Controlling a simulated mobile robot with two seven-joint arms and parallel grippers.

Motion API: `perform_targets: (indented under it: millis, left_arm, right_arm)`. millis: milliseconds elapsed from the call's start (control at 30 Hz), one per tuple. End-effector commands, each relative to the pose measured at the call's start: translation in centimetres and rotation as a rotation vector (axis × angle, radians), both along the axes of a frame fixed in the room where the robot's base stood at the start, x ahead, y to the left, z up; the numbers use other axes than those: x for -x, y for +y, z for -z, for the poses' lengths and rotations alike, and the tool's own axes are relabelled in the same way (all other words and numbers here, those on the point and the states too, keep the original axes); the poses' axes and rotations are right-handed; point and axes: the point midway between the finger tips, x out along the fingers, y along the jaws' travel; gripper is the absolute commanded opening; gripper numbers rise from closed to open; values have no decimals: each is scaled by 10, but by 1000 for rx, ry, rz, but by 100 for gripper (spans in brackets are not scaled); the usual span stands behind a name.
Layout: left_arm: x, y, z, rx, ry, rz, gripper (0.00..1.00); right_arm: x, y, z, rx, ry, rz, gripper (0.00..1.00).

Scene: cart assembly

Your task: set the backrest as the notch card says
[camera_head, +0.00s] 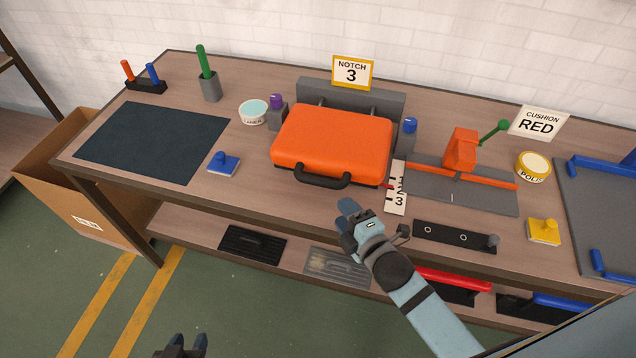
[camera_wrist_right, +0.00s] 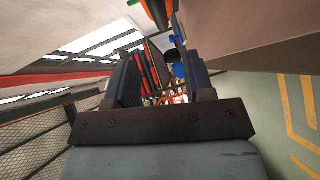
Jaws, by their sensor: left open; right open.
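The notch card (camera_head: 352,73) stands at the back of the bench and reads "NOTCH 3". In front of it is an orange padded backrest (camera_head: 335,142) with a black handle (camera_head: 322,181) along its front edge and a dark grey frame behind. A white scale (camera_head: 396,190) with numbers down to 3 stands at its right; a small red pointer (camera_head: 388,185) is at its left side, near the upper numbers. My right gripper (camera_head: 348,208) is open and empty, just in front of the handle and apart from it. My left gripper (camera_head: 184,344) is open and empty, low at the bottom edge.
A purple knob (camera_head: 276,101) and a blue knob (camera_head: 410,126) flank the backrest. An orange clamp with a green lever (camera_head: 493,132) stands on a grey plate to the right. A dark mat (camera_head: 153,141) lies at left. A shelf with trays runs below; a cardboard box (camera_head: 85,190) stands at left.

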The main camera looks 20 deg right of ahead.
Motion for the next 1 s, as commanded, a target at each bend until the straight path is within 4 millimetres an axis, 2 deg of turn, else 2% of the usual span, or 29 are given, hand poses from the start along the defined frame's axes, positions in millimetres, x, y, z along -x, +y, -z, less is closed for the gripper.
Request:
perform_targets:
  millis: [300, 500, 700, 967, 1000]
  left_arm:
    - [0, 1, 0, -2, -1, -1, 43]
    - [-2, 2, -1, -3, -5, -3, 43]
    - [-2, 2, -1, -4, -4, -3, 43]
    - [-2, 2, -1, -4, -4, -3, 43]
    - [-2, 2, -1, -4, -4, -3, 43]
  right_arm:
    - [-68, 14, 8, -3, 0, 2, 48]
    - [-98, 20, 14, -5, 2, 2, 48]
    - [-110, 22, 16, -3, 3, 1, 48]
    - [-111, 23, 16, -3, 3, 1, 48]
    - [-111, 23, 16, -3, 3, 1, 44]
